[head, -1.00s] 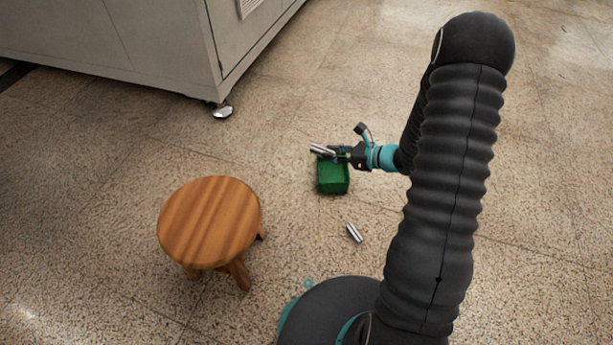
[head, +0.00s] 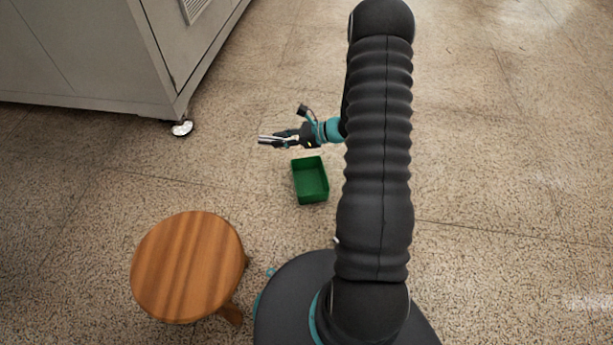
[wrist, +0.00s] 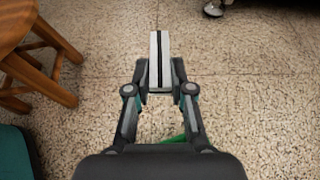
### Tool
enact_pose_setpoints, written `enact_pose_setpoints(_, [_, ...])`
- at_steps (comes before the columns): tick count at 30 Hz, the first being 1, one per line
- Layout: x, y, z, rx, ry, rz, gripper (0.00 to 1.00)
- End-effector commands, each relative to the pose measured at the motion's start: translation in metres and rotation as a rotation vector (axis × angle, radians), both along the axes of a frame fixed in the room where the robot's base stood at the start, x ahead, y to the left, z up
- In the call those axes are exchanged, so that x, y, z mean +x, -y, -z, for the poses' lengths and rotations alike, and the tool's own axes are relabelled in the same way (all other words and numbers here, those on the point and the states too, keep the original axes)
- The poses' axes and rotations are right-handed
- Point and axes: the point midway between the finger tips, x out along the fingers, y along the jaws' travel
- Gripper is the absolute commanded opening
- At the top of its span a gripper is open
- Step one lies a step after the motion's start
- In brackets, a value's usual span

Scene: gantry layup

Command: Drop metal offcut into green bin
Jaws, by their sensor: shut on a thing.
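My gripper (head: 280,139) is shut on the metal offcut (head: 265,139), a silvery piece that sticks out past the fingertips to the left in the head view. In the wrist view, the offcut (wrist: 159,50) stands out ahead between the fingers of my gripper (wrist: 159,82). The green bin (head: 311,192) is an open box on the floor, just below my gripper in the head view. The inside that I can see looks empty. In the wrist view only a green sliver of the bin (wrist: 174,139) shows, behind the fingers.
A round wooden stool (head: 187,267) stands at lower left, and its legs (wrist: 45,75) show in the wrist view. A grey cabinet (head: 90,55) on a caster is at upper left. The speckled floor right of my arm is clear.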

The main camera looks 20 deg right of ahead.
Motion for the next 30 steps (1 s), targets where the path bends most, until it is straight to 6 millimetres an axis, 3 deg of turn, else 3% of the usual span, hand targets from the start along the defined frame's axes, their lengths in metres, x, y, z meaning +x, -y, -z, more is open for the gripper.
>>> enact_pose_setpoints(1, [0.0, 0.024, 0.012, 0.001, -0.001, -0.003, 0.0])
enact_pose_setpoints(6, [-0.012, 0.086, 0.049, 0.001, -0.002, -0.04, 0.0])
enact_pose_setpoints(12, [-0.029, 0.127, 0.079, -0.003, -0.007, -0.076, 0.0])
enact_pose_setpoints(23, [-0.035, 0.137, 0.1, -0.004, -0.012, -0.091, 0.0])
enact_pose_setpoints(30, [-0.034, 0.136, 0.125, -0.004, -0.012, -0.091, 0.0])
